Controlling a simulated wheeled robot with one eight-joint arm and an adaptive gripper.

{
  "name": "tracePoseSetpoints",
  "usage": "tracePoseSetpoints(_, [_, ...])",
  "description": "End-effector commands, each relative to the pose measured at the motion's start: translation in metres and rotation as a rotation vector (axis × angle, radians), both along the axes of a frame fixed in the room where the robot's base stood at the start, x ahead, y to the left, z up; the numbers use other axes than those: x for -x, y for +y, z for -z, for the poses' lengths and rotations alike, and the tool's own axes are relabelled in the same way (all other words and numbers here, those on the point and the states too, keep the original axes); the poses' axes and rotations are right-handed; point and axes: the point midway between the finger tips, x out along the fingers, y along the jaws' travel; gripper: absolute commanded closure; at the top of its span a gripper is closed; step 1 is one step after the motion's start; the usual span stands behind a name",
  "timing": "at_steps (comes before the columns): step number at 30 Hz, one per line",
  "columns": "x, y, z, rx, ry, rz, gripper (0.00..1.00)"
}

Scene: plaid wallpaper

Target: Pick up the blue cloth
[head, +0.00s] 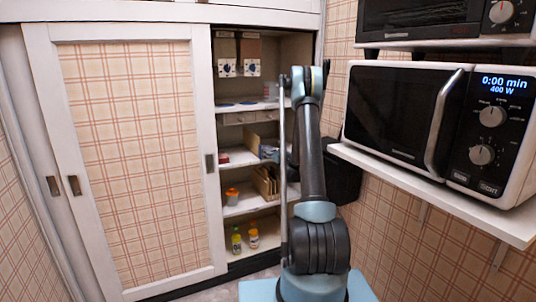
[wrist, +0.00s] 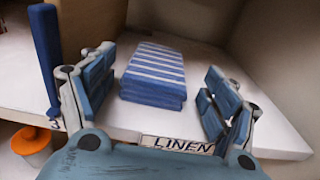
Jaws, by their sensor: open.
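The blue cloth (wrist: 152,92) is a folded stack with white stripes on top. It lies on a white shelf (wrist: 120,121) behind a "LINEN" label (wrist: 178,145) in the wrist view. My gripper (wrist: 158,76) is open and empty, with one blue-padded finger to the left of the cloth and the other to its right. The fingers look apart from the cloth, with a wider gap on the right side. In the head view my arm reaches into the open cabinet and hides most of the gripper, and I cannot make out the cloth there.
A blue upright object (wrist: 45,55) stands left of my gripper. An orange container (wrist: 31,141) is on the shelf below, also in the head view (head: 232,195). A sliding door (head: 130,160) closes the cabinet's left side. A microwave (head: 430,130) sits on the right.

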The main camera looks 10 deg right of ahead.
Motion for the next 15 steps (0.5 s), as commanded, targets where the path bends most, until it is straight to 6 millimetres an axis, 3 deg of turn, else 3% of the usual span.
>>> tracePoseSetpoints(8, [-0.014,0.005,0.001,0.000,0.000,0.000,0.20])
tracePoseSetpoints(15, [-0.044,0.015,0.003,0.000,0.000,-0.001,0.20])
